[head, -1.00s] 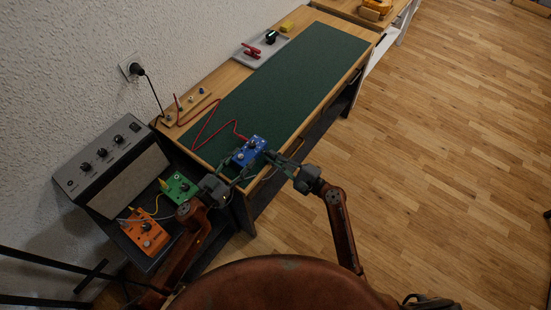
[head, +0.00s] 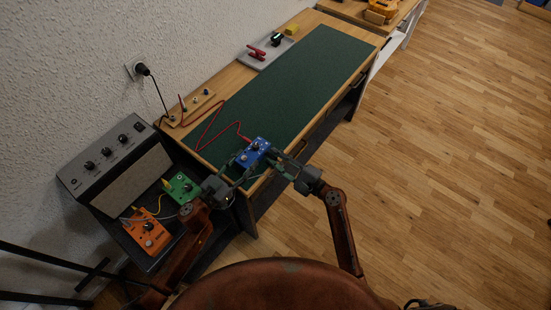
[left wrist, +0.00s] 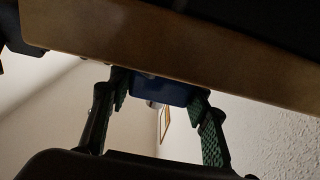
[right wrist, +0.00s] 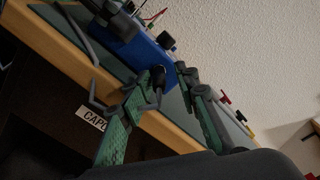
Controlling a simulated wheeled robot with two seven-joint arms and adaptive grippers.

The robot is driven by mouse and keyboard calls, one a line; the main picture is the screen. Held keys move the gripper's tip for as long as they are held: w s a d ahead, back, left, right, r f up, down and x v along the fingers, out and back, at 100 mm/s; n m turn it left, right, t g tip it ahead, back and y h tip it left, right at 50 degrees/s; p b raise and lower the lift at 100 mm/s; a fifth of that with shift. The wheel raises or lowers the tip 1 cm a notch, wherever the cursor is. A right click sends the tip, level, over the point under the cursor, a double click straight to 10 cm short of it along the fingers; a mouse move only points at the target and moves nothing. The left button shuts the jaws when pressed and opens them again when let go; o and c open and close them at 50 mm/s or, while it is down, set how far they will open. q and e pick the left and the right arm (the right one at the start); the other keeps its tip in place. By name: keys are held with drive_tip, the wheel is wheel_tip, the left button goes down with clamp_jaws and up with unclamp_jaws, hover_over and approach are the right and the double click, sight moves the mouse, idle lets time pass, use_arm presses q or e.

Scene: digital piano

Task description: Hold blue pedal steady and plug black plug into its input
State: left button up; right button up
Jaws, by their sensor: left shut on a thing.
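The blue pedal (head: 252,154) lies at the near end of the green mat, at the table's front edge. My left gripper (head: 241,177) is shut on it; the left wrist view shows the pedal (left wrist: 160,91) between the fingers. My right gripper (head: 271,160) is at the pedal's right side. In the right wrist view its fingers (right wrist: 160,88) stand apart around the black plug (right wrist: 158,79), which is against the pedal's side face (right wrist: 142,50). I cannot tell how deep the plug sits in the input.
A red cable (head: 212,122) runs over the green mat (head: 290,95) from a wooden strip (head: 190,108) to the pedal. A green pedal (head: 180,186), an orange pedal (head: 147,234) and a grey amplifier (head: 105,155) stand at left. A grey tray (head: 256,62) stands far back. The mat's middle is clear.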

drive_tip(key=shift+s+f, duration=0.1)
drive_tip(key=shift+f, duration=0.05)
drive_tip(key=shift+v, duration=2.5)
drive_tip(key=v, duration=1.2)
use_arm(q)
drive_tip(key=o, duration=1.6)
drive_tip(key=shift+p+v, duration=1.3)
drive_tip(key=shift+v, duration=1.65)
drive_tip(key=shift+s, duration=0.1)
use_arm(e)
wheel_tip(320, 180, up, 4)
drive_tip(key=shift+f, duration=0.1)
